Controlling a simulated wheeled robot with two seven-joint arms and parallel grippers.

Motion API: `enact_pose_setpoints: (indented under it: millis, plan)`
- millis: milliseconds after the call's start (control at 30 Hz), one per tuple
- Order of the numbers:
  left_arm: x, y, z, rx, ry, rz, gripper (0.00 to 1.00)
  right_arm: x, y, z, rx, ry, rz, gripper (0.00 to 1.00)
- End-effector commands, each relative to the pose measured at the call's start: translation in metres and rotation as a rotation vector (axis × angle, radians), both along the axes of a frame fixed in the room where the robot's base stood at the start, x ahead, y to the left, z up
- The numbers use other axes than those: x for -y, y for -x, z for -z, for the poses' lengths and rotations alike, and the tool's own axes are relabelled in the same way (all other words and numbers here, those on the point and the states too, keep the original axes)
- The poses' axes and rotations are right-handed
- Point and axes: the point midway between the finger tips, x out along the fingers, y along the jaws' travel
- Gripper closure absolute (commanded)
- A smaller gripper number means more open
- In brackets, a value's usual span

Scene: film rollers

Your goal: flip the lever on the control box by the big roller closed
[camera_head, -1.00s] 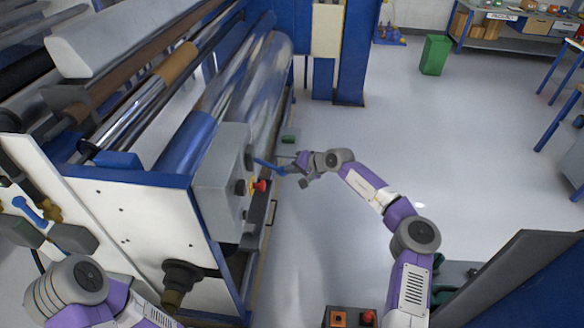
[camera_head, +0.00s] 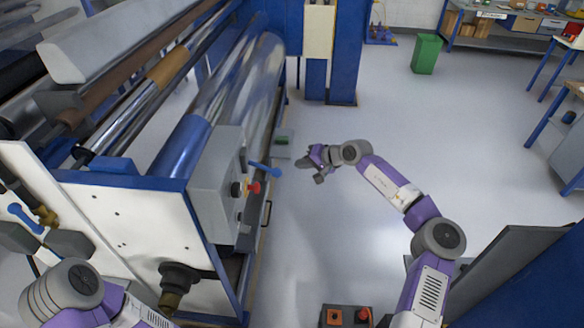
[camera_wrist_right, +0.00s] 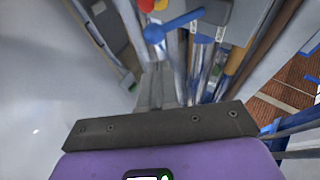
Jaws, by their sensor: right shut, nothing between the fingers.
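The grey control box (camera_head: 215,182) is fixed to the near end of the machine, by the big shiny roller (camera_head: 247,88). Its blue lever (camera_head: 265,169) sticks out to the right from the box's right face, tilted slightly down towards its rounded tip. The lever also shows at the top of the right wrist view (camera_wrist_right: 177,24). My right gripper (camera_head: 302,163) is shut and empty, a short way right of the lever tip, with a small gap between them.
A red knob (camera_head: 254,187) sits on the box just below the lever. A dark valve-like fitting (camera_head: 178,280) juts from the machine's end panel. A small box with orange and red buttons (camera_head: 346,316) stands at the bottom.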

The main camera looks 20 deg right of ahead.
Motion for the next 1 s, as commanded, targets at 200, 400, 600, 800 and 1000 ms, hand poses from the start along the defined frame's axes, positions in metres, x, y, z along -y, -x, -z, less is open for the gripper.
enact_pose_setpoints:
  millis: [200,400,600,800,1000]
  plan:
    - [0.000,0.000,0.006,0.001,0.000,0.000,1.00,0.018,0.022,-0.024,0.002,0.000,0.001,1.00]
    - [0.000,0.000,0.007,0.001,0.000,0.000,1.00,0.023,0.029,-0.032,0.002,0.000,0.000,1.00]
    - [0.000,0.000,0.006,0.001,0.000,0.000,1.00,0.023,0.029,-0.032,0.002,0.000,0.000,1.00]
    - [0.000,0.000,0.006,0.001,0.000,0.000,1.00,0.023,0.029,-0.032,0.002,-0.001,0.000,1.00]
    - [0.000,0.000,0.012,0.001,0.000,0.000,1.00,0.010,0.028,-0.013,-0.024,0.033,0.003,1.00]
